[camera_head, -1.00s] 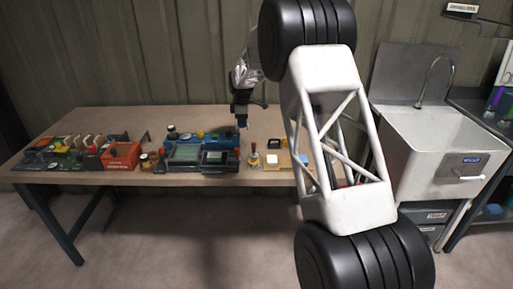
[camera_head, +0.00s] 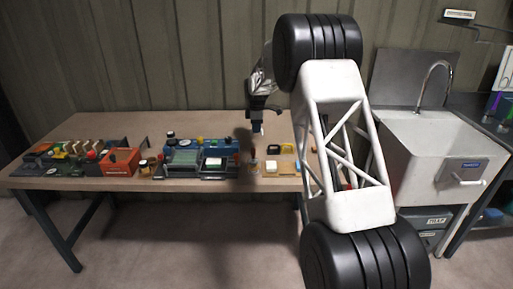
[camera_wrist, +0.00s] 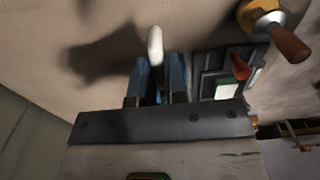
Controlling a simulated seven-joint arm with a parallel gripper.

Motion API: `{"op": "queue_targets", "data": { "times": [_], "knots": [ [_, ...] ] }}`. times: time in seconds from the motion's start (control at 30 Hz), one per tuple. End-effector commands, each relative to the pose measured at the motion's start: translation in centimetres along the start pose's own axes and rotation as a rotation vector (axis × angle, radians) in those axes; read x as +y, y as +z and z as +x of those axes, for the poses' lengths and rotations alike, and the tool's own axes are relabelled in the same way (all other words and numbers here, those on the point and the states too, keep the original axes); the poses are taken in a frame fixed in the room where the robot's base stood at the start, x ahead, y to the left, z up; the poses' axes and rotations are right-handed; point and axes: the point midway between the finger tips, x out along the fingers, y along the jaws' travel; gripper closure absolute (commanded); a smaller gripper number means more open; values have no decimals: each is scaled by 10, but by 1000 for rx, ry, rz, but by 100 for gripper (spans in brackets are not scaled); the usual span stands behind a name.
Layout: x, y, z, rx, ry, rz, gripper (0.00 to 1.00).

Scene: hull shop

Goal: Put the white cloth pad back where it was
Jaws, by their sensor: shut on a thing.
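My gripper (camera_head: 257,126) is above the bench, right of the blue device. It is shut on a small white piece, seen edge-on, which I take to be the white cloth pad (camera_wrist: 155,46). In the wrist view the pad stands up between the two blue fingers (camera_wrist: 157,80). In the head view only a small pale bit shows at the fingertips. The pad is clear of the bench, with a shadow on the surface to its left.
The bench (camera_head: 215,122) holds a blue device (camera_head: 222,146), an orange box (camera_head: 120,162) and a black-and-yellow item (camera_head: 287,149). The wrist view shows an orange-handled tool (camera_wrist: 288,42) and a red handle (camera_wrist: 240,67). The back of the bench is clear. A sink (camera_head: 450,150) stands at right.

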Motion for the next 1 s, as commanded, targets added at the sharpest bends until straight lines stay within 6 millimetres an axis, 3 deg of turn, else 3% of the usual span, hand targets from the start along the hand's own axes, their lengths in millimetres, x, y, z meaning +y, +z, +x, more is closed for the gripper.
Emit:
{"op": "queue_targets", "data": {
  "times": [0.3, 0.77, 1.0],
  "knots": [
    [0, 0, 42, 0, -1, 0, 100],
    [0, 0, 50, 0, -1, 0, 100],
    [-1, 0, 71, -1, -4, 0, 100]
  ]
}}
